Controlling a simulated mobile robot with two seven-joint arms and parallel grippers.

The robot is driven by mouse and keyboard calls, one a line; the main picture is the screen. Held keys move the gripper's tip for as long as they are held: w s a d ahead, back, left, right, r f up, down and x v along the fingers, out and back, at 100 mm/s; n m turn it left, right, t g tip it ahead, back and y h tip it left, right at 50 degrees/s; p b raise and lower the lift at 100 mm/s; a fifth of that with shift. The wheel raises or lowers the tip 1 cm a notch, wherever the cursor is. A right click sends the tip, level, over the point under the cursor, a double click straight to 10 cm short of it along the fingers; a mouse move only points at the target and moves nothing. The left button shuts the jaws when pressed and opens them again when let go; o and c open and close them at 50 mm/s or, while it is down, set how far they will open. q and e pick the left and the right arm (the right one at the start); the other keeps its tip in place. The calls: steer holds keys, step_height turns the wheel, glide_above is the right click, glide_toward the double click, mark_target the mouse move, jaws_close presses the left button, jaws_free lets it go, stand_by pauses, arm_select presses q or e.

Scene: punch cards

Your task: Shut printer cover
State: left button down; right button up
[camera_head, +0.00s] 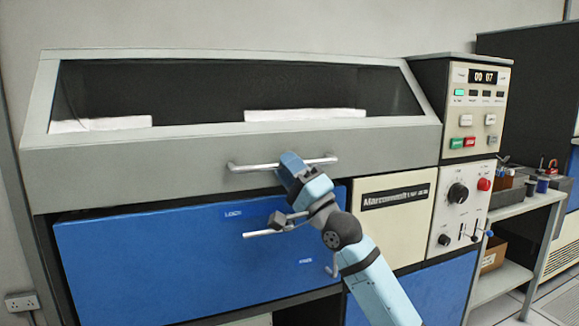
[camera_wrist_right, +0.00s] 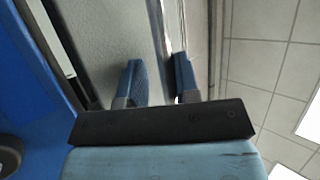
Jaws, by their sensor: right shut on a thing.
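The printer cover (camera_head: 90,166) is a grey frame with a dark window, and it spans the top of the large machine. Its lower edge hangs above the blue front panel, with a dark gap below it at the left. A silver bar handle (camera_head: 245,166) runs across the cover's front. My right gripper (camera_head: 289,163) is shut on the handle near its middle. In the right wrist view the blue fingers (camera_wrist_right: 158,68) stand either side of the bar (camera_wrist_right: 158,30). The fingers hide part of the handle. My left gripper is not in view.
A blue panel (camera_head: 130,260) with a bar handle sits below the cover. A control panel (camera_head: 474,112) with buttons and a knob panel (camera_head: 460,205) stand at the right. A grey shelf trolley (camera_head: 525,215) with small items is further right. White paper (camera_head: 305,115) shows through the window.

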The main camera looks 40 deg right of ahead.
steer(key=shift+f, duration=0.1)
